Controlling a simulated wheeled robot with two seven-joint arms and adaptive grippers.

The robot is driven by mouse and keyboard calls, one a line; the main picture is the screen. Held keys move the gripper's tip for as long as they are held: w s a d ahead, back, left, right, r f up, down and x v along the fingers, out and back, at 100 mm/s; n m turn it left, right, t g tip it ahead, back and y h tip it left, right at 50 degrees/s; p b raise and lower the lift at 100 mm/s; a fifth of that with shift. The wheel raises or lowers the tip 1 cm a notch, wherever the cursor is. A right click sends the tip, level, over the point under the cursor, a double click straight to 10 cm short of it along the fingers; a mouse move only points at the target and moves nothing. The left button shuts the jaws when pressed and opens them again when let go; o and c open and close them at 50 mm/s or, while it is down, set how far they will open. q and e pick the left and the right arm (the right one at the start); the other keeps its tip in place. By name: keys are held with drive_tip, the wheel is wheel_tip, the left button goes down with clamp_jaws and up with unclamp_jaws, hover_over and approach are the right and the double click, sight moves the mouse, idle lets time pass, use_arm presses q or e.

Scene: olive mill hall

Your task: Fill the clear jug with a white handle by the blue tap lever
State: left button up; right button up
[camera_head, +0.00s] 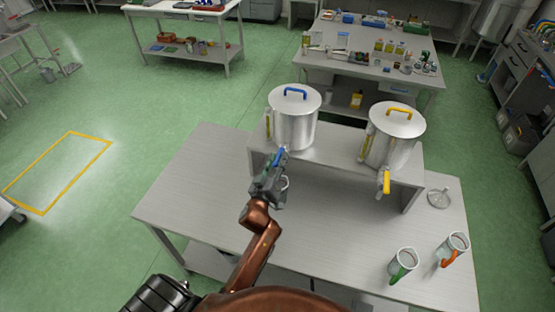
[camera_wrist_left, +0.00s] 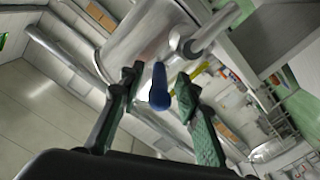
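The left steel tank (camera_head: 295,128) with a blue lid handle stands on a raised shelf. Its blue tap lever (camera_head: 279,156) shows just past my left gripper (camera_head: 275,165). In the left wrist view the blue lever (camera_wrist_left: 159,88) lies between the two spread fingers (camera_wrist_left: 158,80), with a visible gap on each side. A small clear rim (camera_head: 284,183) shows behind the gripper below the tap; it may be a jug, but its handle is hidden. Its contents cannot be seen. My right gripper is not in view.
A second tank (camera_head: 393,142) has a yellow tap lever (camera_head: 385,181). A green-handled jug (camera_head: 403,264) and an orange-handled jug (camera_head: 453,247) stand at the table's right front. A round metal piece (camera_head: 439,198) lies behind them. The table's left part (camera_head: 195,190) is clear.

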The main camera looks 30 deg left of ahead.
use_arm(q)
clamp_jaws()
idle(0.6)
